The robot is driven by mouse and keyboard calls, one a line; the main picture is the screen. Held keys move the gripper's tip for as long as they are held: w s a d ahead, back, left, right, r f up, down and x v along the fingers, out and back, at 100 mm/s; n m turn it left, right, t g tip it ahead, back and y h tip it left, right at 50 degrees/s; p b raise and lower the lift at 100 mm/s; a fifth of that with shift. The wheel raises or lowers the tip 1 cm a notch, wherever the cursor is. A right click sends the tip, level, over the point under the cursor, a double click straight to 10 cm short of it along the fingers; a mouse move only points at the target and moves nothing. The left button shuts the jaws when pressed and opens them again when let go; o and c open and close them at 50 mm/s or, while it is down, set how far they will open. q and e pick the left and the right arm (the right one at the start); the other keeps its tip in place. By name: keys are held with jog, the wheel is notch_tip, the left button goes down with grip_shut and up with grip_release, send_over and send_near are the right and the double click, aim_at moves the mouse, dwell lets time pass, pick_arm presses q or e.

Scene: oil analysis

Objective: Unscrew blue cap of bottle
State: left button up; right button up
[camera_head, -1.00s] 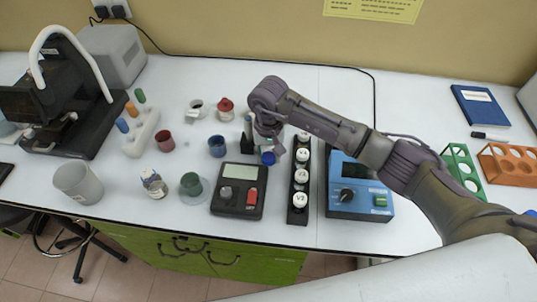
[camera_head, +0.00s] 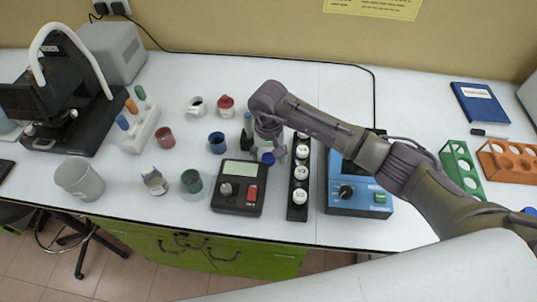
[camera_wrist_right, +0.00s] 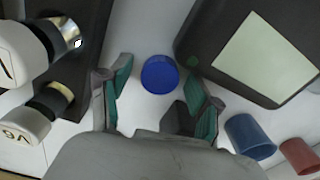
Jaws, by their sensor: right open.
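The blue cap (camera_head: 267,157) shows just behind the black meter, partly covered by my right gripper. In the right wrist view the round blue cap (camera_wrist_right: 160,75) is seen from above, between the fingers. The bottle body under it is hidden. My right gripper (camera_head: 269,146) points down over the cap. In the wrist view its teal-padded fingers (camera_wrist_right: 158,68) are spread, one on each side of the cap, with a gap on both sides. My left gripper is not in view.
Close by stand a black meter (camera_head: 228,195), a black rack (camera_head: 298,213) of white-capped vials and a blue device (camera_head: 342,211).

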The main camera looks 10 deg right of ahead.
aim_at(268, 157)
jog(key=shift+r, duration=0.25)
jog(key=shift+w+r, duration=0.1)
jog(key=shift+r, duration=0.2)
notch_tip(268, 157, up, 11)
jog(key=b, duration=0.3)
jog(key=shift+b, duration=0.3)
